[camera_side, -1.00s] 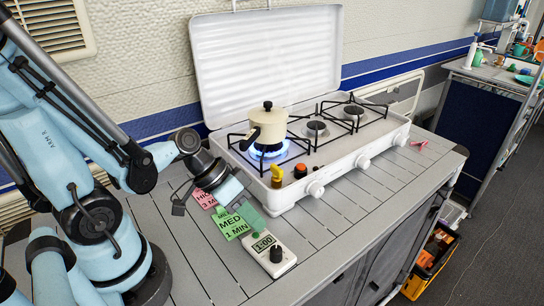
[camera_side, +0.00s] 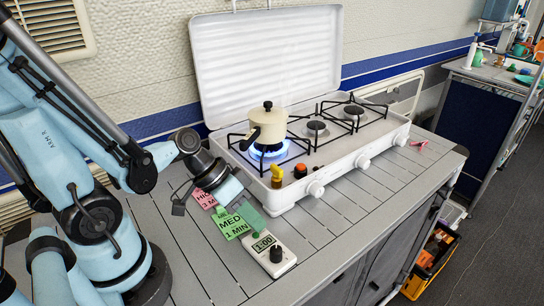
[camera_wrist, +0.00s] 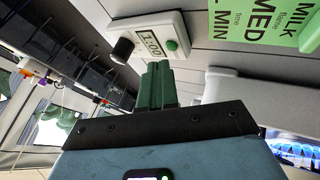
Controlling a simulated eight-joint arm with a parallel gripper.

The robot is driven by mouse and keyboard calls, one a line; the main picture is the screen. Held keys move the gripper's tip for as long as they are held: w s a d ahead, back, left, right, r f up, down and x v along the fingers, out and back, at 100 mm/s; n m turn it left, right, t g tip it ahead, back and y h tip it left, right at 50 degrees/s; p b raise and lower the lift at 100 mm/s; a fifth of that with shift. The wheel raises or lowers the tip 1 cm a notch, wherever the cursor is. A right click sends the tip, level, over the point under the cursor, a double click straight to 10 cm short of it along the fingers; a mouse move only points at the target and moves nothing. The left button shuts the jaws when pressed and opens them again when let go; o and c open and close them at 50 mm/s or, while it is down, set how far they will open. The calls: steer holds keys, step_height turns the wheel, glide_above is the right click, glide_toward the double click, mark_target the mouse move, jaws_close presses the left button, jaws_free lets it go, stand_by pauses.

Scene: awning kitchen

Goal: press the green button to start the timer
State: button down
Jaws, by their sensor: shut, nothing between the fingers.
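The timer (camera_side: 283,263) is a small white box on the slatted counter in front of the stove, with a display reading 1:00 and a black knob (camera_side: 276,254). In the wrist view the timer (camera_wrist: 143,24) shows its round green button (camera_wrist: 171,45) beside the display. My gripper (camera_side: 257,224) has green fingers, shut and empty, just behind the timer's display end. In the wrist view the fingertips (camera_wrist: 157,66) appear close to the button with a small visible gap. The button cannot be made out clearly in the side view.
A green card (camera_side: 232,226) reading MED 1 MIN and a pink card (camera_side: 205,197) lie beside my gripper. The white stove (camera_side: 340,165) stands behind, with a cream pot (camera_side: 268,125) over a lit blue flame. The counter right of the timer is clear.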

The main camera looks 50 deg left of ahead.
mark_target(254, 233)
steer(key=shift+f, duration=0.15)
stand_by(0.3)
steer(key=shift+f, duration=0.3)
steer(key=shift+r, duration=0.1)
steer(key=shift+r, duration=0.35)
stand_by(0.5)
steer(key=shift+r, duration=2.5)
